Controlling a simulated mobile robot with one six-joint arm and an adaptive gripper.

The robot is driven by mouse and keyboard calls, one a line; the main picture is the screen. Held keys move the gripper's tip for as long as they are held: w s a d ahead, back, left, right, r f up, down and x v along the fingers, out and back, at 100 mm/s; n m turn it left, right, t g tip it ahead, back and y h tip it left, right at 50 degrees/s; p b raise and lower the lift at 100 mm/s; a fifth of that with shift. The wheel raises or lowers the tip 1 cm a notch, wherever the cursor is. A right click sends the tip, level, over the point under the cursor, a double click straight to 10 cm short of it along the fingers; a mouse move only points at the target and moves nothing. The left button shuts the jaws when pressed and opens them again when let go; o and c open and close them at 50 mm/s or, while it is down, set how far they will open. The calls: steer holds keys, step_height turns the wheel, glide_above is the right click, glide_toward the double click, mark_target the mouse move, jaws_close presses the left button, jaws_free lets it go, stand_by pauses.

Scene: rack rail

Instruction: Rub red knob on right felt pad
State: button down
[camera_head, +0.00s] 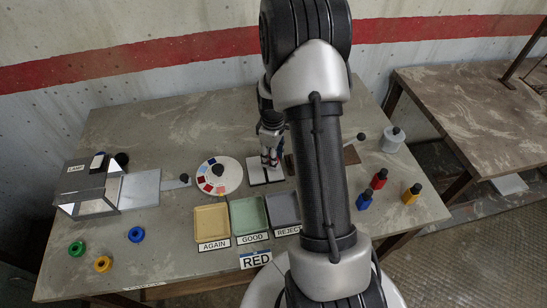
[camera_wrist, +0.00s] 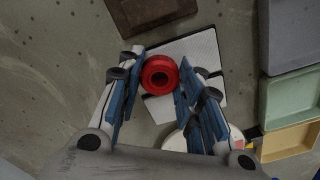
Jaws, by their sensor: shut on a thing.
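My gripper (camera_wrist: 160,78) is shut on the red knob (camera_wrist: 161,66), a round red piece with a dark hole in its middle. In the wrist view the knob sits between the blue-lined fingers, over the white felt pads. A dark line divides the right felt pad (camera_wrist: 202,48), at the top there, from the left felt pad (camera_wrist: 159,110). The knob overlaps the right pad near that line. I cannot tell whether it touches. In the head view my gripper (camera_head: 269,150) points down over the white pads (camera_head: 258,174), and my arm hides part of the area.
A brown block (camera_wrist: 152,12) lies close beside the right pad. The trays AGAIN (camera_head: 211,223), GOOD (camera_head: 248,215) and REJECT (camera_head: 283,208) stand in front. A colour disc (camera_head: 229,176) is left of the pads. The lamp box (camera_head: 83,186) stands farther left, bottles (camera_head: 379,180) right.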

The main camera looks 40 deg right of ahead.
mark_target(276, 173)
steer(key=shift+w+d, duration=0.2)
steer(key=shift+w, duration=0.25)
steer(key=shift+s+a, duration=0.3)
steer(key=shift+s, duration=0.35)
steer(key=shift+s+a, duration=0.3)
steer(key=shift+s, duration=0.35)
steer(key=shift+s+a, duration=0.3)
steer(key=shift+s, duration=0.35)
steer(key=shift+s, duration=0.1)
